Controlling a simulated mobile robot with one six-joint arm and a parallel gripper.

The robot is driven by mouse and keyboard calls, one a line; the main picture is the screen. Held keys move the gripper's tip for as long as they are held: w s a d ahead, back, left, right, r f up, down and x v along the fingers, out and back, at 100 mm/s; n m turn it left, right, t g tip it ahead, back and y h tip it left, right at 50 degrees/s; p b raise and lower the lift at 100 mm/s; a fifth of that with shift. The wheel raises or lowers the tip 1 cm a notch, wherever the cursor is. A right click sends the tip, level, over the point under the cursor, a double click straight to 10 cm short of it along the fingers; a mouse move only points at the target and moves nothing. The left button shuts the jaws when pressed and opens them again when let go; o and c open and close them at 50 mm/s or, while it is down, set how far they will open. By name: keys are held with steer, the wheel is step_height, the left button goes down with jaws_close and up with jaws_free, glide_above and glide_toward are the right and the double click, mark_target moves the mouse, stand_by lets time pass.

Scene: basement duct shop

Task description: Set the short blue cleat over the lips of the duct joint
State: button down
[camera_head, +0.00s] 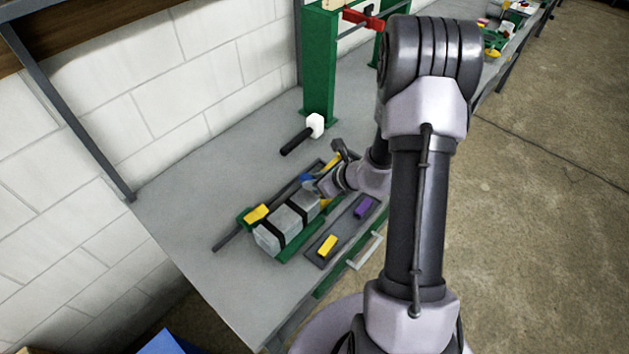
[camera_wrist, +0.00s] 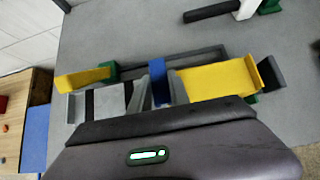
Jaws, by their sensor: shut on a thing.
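The short blue cleat (camera_wrist: 158,82) stands between my gripper's fingers (camera_wrist: 162,95) in the wrist view. In the head view a bit of the blue cleat (camera_head: 306,179) shows beside my gripper (camera_head: 314,185), which is shut on it. The grey duct (camera_head: 287,222) with black bands lies on a green base just left of the gripper; it also shows in the wrist view (camera_wrist: 109,101). The gripper is at the duct's far end. The joint lips are mostly hidden, and I cannot tell whether the cleat touches them.
Yellow clamp parts (camera_head: 256,213) flank the duct. A dark tray (camera_head: 343,229) in front of it holds a purple piece (camera_head: 363,207) and a yellow piece (camera_head: 327,245). A white-headed mallet (camera_head: 315,124) lies behind. The bench (camera_head: 210,170) is clear at the back left.

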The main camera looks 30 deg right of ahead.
steer(key=shift+f+b, duration=0.5)
steer(key=shift+b, duration=0.05)
steer(key=shift+f, duration=0.15)
